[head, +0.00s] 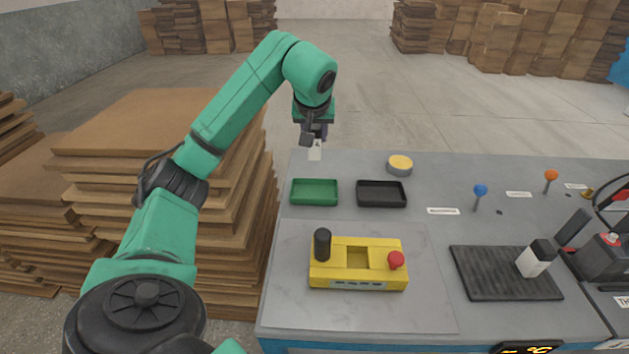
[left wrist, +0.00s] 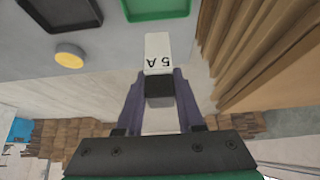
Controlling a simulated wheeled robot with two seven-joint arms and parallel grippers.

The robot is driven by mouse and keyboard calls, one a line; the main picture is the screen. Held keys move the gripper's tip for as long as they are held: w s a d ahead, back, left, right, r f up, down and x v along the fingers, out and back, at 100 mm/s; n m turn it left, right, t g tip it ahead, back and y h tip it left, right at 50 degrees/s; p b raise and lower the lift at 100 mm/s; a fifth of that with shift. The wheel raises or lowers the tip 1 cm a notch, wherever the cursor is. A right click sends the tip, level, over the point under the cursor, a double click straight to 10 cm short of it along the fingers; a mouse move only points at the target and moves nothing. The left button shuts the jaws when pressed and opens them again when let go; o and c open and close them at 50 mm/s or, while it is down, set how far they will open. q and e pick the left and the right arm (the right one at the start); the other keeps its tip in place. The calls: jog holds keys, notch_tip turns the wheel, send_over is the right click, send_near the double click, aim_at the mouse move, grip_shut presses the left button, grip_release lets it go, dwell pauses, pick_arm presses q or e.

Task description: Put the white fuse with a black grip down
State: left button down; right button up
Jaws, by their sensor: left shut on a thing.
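My left gripper (head: 314,134) is shut on a white fuse (head: 315,152), which hangs white end down near the table's back left edge, behind the green tray. In the left wrist view the gripper (left wrist: 160,92) has its fingers on either side of the fuse's black grip (left wrist: 160,90). The white body (left wrist: 158,52) is marked "5 A" and points away from the fingers. A second white fuse with a black grip (head: 533,261) stands tilted on the black ribbed mat (head: 480,282) at the right. My right gripper is not in view.
A green tray (head: 315,204) and a black tray (head: 382,206) look empty. A yellow box (head: 335,281) with a black post and red knob stands in front. A yellow-topped disc (head: 399,164) lies behind. Blue and orange knobs are at right. Wooden stacks (head: 235,240) stand left of the table.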

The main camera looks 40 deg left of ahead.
pick_arm(q)
notch_tip(320, 180, down, 12)
jog(key=shift+a+f+b, duration=0.15)
jog(key=shift+f+b, duration=0.1)
jog(key=shift+b, duration=0.4)
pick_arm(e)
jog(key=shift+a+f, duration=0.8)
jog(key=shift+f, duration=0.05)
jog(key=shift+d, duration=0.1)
pick_arm(q)
jog(key=shift+f, duration=0.2)
jog(key=c, duration=0.5)
grip_release()
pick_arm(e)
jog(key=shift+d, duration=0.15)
pick_arm(q)
jog(key=shift+r, duration=0.1)
